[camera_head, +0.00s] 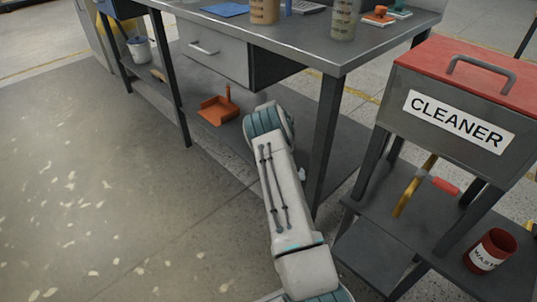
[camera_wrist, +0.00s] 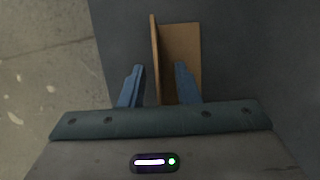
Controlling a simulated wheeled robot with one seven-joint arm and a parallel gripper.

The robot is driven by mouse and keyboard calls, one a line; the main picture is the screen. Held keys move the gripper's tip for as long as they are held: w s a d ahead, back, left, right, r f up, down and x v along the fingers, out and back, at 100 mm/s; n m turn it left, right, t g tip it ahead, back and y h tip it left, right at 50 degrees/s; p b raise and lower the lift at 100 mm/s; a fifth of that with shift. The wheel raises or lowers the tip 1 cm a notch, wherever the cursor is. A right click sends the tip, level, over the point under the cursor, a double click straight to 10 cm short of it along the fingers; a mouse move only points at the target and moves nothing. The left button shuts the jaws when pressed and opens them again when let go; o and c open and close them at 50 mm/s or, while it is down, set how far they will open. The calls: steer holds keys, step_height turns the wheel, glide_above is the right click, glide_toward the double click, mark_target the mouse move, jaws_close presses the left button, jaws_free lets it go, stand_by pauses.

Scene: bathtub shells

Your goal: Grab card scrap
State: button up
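The card scrap (camera_wrist: 183,50) is a brown, bent piece in the wrist view, with a thin upright edge on its left and a flatter face on its right. It lies against a dark grey surface (camera_wrist: 240,60). My gripper (camera_wrist: 160,67) is open, with its two blue fingers apart. The card's lower part reaches between the fingers, with a visible gap to the left finger. I cannot tell whether the right finger touches it. In the head view my arm reaches toward the workbench, and neither gripper nor card scrap can be made out.
The workbench (camera_head: 345,50) has a drawer (camera_head: 213,48), legs and a lower shelf. An orange dustpan (camera_head: 217,110) lies on that shelf. A cleaner box (camera_head: 455,115) stands at the right above a lower shelf with a red waste cup (camera_head: 490,251). Open floor (camera_head: 120,190) is at the left.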

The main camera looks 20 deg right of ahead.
steer(key=shift+f, duration=0.25)
steer(key=shift+a, duration=0.1)
jaws_close()
steer(key=shift+r, duration=0.1)
